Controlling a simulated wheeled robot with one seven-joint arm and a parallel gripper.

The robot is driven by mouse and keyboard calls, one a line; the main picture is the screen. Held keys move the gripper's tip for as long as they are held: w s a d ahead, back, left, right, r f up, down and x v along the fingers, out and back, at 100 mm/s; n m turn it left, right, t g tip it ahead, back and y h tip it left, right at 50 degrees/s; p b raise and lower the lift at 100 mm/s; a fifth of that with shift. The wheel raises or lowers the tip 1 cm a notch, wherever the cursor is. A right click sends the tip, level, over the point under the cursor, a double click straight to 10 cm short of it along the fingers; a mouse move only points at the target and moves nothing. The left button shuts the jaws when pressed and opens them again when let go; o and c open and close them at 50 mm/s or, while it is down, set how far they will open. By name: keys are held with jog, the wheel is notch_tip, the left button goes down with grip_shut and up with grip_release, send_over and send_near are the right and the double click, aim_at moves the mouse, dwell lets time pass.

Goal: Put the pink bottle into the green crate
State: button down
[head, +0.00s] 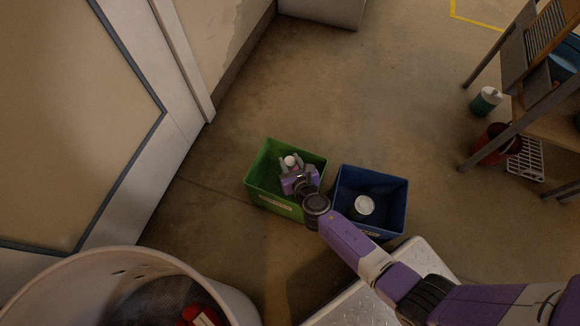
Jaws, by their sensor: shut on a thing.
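The green crate (259,171) stands on the floor near the middle of the head view. My gripper (290,163) is over the crate's opening, pointing down, with its fingers shut on a bottle. Only the bottle's pale round top (290,160) shows between the fingers. Its body is hidden below them, so its pink colour cannot be made out. I cannot tell whether the bottle touches the crate's floor. My wrist hides part of the crate's right side.
A blue crate (393,182) stands right of the green one, with a pale-lidded container (363,206) inside. A large whitish bin (75,272) is at bottom left, with a red item (196,316) inside. A wooden rack, red bucket (488,146) and green-white container (486,101) are at right.

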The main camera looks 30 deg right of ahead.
aim_at(292, 169)
notch_tip(292, 169, down, 3)
jog(key=shift+f+b, duration=0.15)
jog(key=shift+b, duration=0.95)
jog(key=c, duration=1)
grip_release()
jog(key=shift+o, duration=0.2)
jog(key=shift+s+r, duration=0.1)
jog(key=shift+r, duration=0.15)
jog(key=p+v, duration=0.5)
jog(key=v, duration=0.6)
jog(key=shift+s, duration=0.35)
jog(key=shift+a+r, duration=0.1)
jog(key=shift+a, duration=0.05)
